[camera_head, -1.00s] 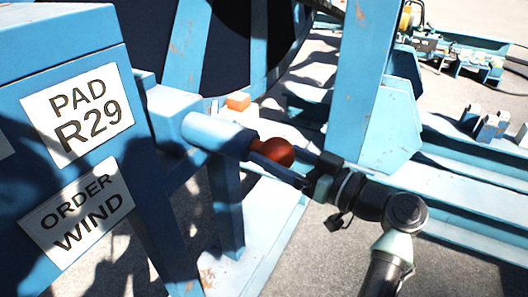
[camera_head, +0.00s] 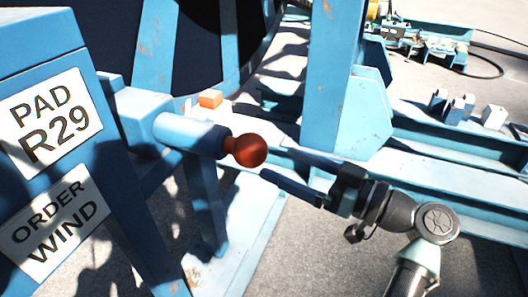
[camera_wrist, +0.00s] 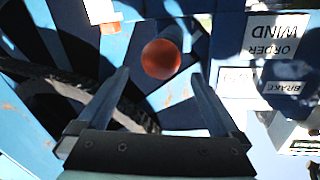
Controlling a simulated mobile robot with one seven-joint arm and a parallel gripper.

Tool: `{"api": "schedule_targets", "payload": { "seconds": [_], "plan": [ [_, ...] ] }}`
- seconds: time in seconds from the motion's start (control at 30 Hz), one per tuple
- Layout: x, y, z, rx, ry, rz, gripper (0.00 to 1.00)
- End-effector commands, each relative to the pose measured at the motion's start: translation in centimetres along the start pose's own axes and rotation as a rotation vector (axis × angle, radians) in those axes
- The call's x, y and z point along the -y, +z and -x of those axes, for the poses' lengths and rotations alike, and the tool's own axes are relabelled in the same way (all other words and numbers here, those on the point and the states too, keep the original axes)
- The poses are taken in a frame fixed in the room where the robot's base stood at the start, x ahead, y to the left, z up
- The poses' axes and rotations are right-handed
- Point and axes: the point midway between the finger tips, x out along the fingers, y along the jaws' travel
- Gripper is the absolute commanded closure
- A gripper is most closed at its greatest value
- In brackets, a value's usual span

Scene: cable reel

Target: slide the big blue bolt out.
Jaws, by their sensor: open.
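The big blue bolt (camera_head: 185,132) is a thick light-blue cylinder with a red ball knob (camera_head: 249,150) on its right end. It sticks out of a blue block on the sign-bearing housing. In the wrist view the red knob (camera_wrist: 161,59) is ahead of the fingertips, roughly centred between them, and the bolt body is mostly hidden behind it. My gripper (camera_head: 287,170) is open and empty to the right of the knob, its fingers pointing at it with a visible gap. In the wrist view both fingers of my gripper (camera_wrist: 160,75) are spread apart.
A blue housing (camera_head: 25,65) with PAD R29 and ORDER WIND signs stands at the left. A blue upright post (camera_head: 330,70) rises behind my gripper. An orange block (camera_head: 210,98) sits behind the bolt. Blue rails (camera_head: 450,160) run to the right. Bare ground lies in front.

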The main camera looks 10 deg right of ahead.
Motion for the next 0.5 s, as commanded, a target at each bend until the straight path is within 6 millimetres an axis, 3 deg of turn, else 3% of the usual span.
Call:
{"api": "schedule_targets", "payload": {
  "seconds": [0.2,0.5],
  "plan": [
    [-0.1,0.0,4.0,-0.001,0.003,-0.001,0.0],
    [0.0,0.0,5.4,-0.001,0.0,0.0,0.0]
  ]
}}
